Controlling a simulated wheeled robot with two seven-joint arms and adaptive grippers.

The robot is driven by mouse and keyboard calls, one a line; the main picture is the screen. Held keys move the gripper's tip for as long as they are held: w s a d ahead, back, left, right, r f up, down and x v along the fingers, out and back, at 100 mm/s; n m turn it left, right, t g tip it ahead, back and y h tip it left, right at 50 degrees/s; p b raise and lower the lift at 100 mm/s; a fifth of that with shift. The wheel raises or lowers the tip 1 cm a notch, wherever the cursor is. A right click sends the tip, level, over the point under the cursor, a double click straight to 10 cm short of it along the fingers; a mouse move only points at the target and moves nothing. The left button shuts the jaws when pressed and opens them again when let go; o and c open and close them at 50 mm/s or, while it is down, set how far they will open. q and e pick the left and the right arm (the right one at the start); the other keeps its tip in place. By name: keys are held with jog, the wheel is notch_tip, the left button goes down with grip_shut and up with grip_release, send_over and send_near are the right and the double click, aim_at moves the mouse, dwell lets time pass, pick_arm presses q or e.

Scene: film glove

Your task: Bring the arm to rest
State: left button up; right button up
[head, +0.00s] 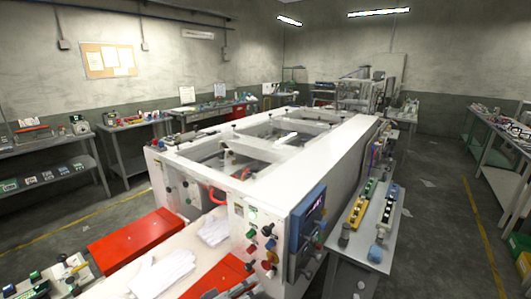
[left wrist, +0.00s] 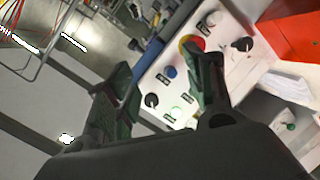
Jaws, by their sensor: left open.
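My left gripper (left wrist: 158,66) is open in the left wrist view, its two dark green fingers spread apart with nothing between them. Behind the fingers is the white control panel (left wrist: 222,52) with knobs and buttons; a red and yellow knob (left wrist: 192,44) is partly covered by one finger. I cannot tell whether that finger touches it. My right gripper is in neither view.
The large white machine (head: 335,165) fills the middle, with a blue screen unit (head: 307,222) at its front corner. White gloves (head: 213,231) lie on the pale bed near red plates (head: 133,240). A side table (head: 348,248) stands right; the floor (head: 437,225) beyond is mostly clear.

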pick_arm(q)
jog(key=s+a+f+m+g+y, duration=0.3)
jog(key=s+a+f+g+y, duration=0.15)
jog(key=s+a, duration=0.4)
jog(key=s+a+f+m+g+y, duration=0.25)
jog(key=s+a+f+y, duration=0.3)
jog(key=s+a, duration=0.3)
notch_tip(320, 180, down, 34)
jog(key=s+r+g, duration=0.1)
jog(key=s+g, duration=0.1)
jog(key=s, duration=0.1)
jog(key=s+a+f, duration=0.2)
jog(key=s+f, duration=0.8)
jog(key=s, duration=0.1)
jog(key=s+a+f+g, duration=0.1)
jog(key=s+a+f, duration=0.1)
jog(key=s+f, duration=0.8)
jog(key=shift+s+f, duration=0.2)
jog(key=shift+s, duration=0.25)
dwell(1.0)
